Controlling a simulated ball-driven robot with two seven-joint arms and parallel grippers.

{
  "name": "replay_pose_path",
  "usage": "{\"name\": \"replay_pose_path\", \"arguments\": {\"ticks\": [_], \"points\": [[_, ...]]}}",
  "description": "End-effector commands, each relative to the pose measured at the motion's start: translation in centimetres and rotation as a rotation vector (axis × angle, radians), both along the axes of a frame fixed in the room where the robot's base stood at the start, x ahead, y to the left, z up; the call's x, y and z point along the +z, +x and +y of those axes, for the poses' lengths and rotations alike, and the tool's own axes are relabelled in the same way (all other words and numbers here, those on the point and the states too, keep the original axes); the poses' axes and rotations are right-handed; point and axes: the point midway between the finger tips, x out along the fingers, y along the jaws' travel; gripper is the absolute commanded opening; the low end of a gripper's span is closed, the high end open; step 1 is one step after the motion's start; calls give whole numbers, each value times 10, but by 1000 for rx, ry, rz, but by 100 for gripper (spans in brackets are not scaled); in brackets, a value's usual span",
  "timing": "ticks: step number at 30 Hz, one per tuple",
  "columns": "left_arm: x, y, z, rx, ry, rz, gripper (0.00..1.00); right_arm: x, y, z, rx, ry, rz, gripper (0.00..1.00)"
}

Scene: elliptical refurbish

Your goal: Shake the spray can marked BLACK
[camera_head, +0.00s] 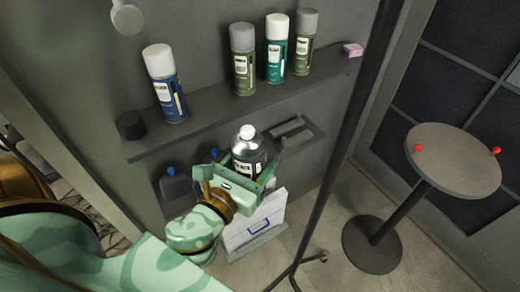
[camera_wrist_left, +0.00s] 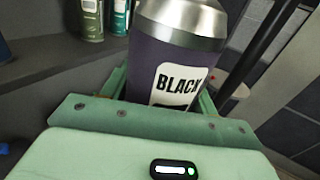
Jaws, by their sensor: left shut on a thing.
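The spray can marked BLACK (camera_head: 247,148) is dark with a silver shoulder and a white top. My left gripper (camera_head: 255,175) is shut on it and holds it in front of the shelves, tilted slightly. In the left wrist view the can (camera_wrist_left: 165,50) fills the middle, its white BLACK label facing the camera, between the green fingers. The can's lower end is hidden by the gripper. My right gripper is not in view.
An upper shelf (camera_head: 215,119) holds several spray cans, a dark cap and a pink block (camera_head: 352,50). Blue-capped dark bottles (camera_head: 174,187) stand below. A dark pole (camera_head: 345,140) stands close right; a round table (camera_head: 453,165) is farther right.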

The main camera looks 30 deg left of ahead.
Motion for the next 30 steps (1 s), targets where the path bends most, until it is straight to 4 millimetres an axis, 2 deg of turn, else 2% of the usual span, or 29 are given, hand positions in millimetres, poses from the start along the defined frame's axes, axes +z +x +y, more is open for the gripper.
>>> {"name": "replay_pose_path", "arguments": {"ticks": [7, 12, 16, 18, 20, 25, 28, 30], "points": [[0, 0, 0, 1, -1, -1, 18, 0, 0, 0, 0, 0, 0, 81], [-54, 0, 1, 6, -2, 6, 18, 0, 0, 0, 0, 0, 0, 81], [-86, 0, 0, 0, 5, 8, 18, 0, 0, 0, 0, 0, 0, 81], [-91, 0, 0, -1, 3, 1, 18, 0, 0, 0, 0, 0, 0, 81], [-83, 0, 0, 2, -5, -2, 18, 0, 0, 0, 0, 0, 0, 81], [-39, 0, -1, -6, -2, -6, 18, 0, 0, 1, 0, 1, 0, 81], [-4, 0, 0, -5, 1, -13, 18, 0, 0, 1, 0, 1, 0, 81], [3, 0, 0, -2, 2, -5, 18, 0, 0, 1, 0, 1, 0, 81]]}}
